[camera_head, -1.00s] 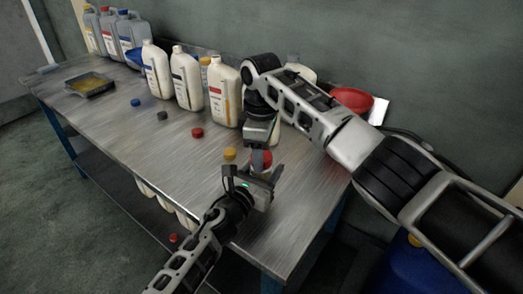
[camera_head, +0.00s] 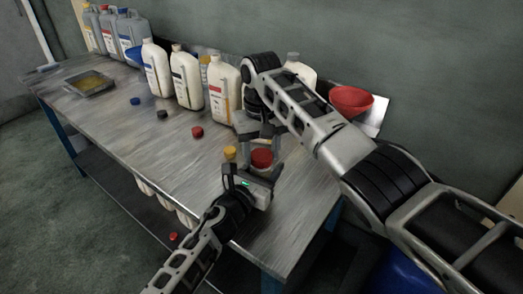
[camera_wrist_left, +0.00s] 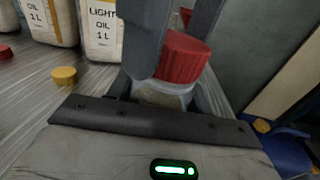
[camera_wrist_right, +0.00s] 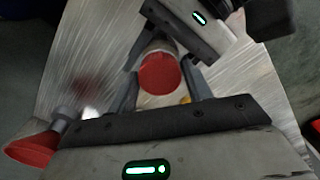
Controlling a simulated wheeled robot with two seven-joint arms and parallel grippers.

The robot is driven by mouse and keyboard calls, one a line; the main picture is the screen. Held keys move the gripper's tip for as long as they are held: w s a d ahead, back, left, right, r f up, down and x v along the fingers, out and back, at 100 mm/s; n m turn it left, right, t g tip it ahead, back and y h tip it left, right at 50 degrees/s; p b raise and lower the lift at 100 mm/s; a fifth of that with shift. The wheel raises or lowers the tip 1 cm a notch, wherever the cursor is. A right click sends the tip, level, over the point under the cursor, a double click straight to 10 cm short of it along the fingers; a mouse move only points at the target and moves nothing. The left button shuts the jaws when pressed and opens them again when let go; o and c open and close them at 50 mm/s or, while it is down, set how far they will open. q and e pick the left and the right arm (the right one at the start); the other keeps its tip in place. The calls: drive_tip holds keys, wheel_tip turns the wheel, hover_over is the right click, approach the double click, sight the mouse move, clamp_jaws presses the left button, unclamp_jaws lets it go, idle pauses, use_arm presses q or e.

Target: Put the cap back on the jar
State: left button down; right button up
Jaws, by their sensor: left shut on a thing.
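My left gripper (camera_head: 256,172) is shut on the jar (camera_wrist_left: 163,93), a small clear jar with pale contents that shows in the left wrist view. The red ribbed cap (camera_wrist_left: 183,57) sits on top of the jar; it also shows in the head view (camera_head: 261,158) and the right wrist view (camera_wrist_right: 160,75). My right gripper (camera_head: 260,146) comes down from above with one finger on each side of the cap. Its fingers look apart from the cap in the right wrist view (camera_wrist_right: 160,88). Most of the jar is hidden in the head view.
Loose yellow (camera_head: 230,153), red (camera_head: 197,132), black (camera_head: 162,115) and blue (camera_head: 135,101) caps lie on the metal table (camera_head: 130,150). White oil bottles (camera_head: 188,80) stand along the back. A red funnel (camera_head: 351,100) is at the back right. The table's front left is clear.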

drive_tip(key=shift+o, duration=1.2)
drive_tip(key=shift+r, duration=0.1)
wheel_tip(320, 180, up, 12)
use_arm(q)
drive_tip(key=c, duration=0.5)
unclamp_jaws()
drive_tip(key=v, duration=1.6)
